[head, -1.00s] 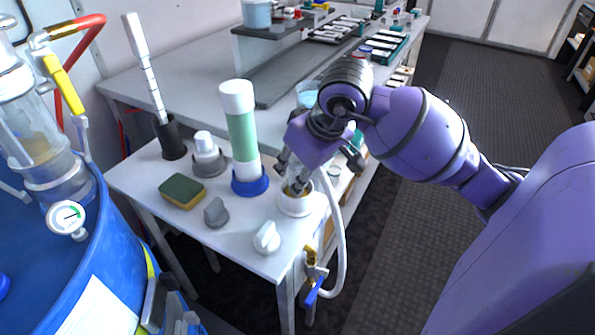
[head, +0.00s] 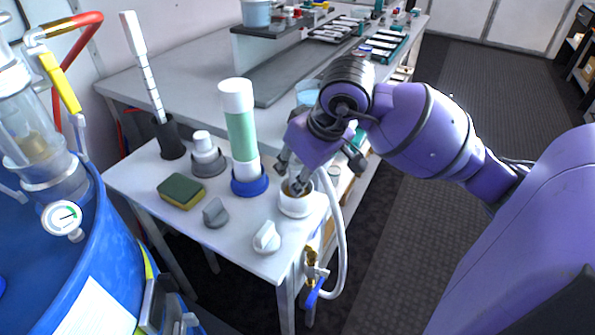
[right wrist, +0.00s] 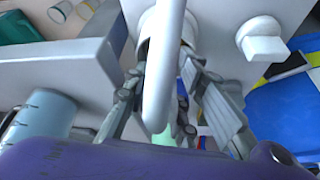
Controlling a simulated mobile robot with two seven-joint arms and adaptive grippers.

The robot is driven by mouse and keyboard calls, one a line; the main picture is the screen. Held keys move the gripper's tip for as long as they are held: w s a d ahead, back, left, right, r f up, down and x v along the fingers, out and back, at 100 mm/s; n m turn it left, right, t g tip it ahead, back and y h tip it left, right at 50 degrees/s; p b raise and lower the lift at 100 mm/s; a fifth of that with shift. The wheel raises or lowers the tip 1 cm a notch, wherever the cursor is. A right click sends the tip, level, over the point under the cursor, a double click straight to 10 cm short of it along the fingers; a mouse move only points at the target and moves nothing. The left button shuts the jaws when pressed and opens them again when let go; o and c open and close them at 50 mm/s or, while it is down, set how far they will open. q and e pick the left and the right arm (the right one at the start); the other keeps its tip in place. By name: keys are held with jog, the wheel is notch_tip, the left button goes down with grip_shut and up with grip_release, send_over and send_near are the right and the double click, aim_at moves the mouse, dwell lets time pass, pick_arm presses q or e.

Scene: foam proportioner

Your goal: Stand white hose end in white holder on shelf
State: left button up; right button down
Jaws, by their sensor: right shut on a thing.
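The white holder (head: 296,202) is a round white cup near the right edge of the white shelf (head: 240,237). My right gripper (head: 293,187) points down over the holder, its fingertips at the holder's mouth. It is shut on the white hose (head: 337,225), whose end is mostly hidden by the fingers. The hose arches beside the gripper and hangs down past the shelf's edge. In the right wrist view the hose (right wrist: 167,62) runs between the fingers, in front of the holder (right wrist: 148,28). I cannot tell how deep the end sits. My left gripper is not in view.
Close by stand a green-and-white tube (head: 241,130) in a blue base, a white knob (head: 267,237), a grey knob (head: 215,212) and a sponge (head: 181,191). A brass valve with a blue lever (head: 314,285) hangs below the edge. A blue drum (head: 95,255) stands left.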

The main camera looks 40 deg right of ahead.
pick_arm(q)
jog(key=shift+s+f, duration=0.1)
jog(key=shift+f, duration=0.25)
pick_arm(e)
jog(key=shift+s+a+f, duration=0.4)
jog(key=shift+s+f, duration=0.15)
jog(key=shift+s, duration=0.05)
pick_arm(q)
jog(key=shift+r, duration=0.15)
pick_arm(e)
jog(key=shift+w+r, duration=0.1)
jog(key=shift+r, duration=0.75)
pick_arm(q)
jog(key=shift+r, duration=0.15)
pick_arm(e)
jog(key=shift+r, duration=0.1)
jog(key=shift+r, duration=0.2)
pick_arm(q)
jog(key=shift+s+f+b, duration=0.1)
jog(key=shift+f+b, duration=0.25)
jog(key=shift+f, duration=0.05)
pick_arm(e)
jog(key=shift+w+d+r, duration=0.1)
jog(key=shift+w, duration=0.15)
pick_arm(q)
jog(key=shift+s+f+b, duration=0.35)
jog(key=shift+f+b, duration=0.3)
pick_arm(e)
jog(key=shift+s+f, duration=0.15)
jog(key=shift+f, duration=0.6)
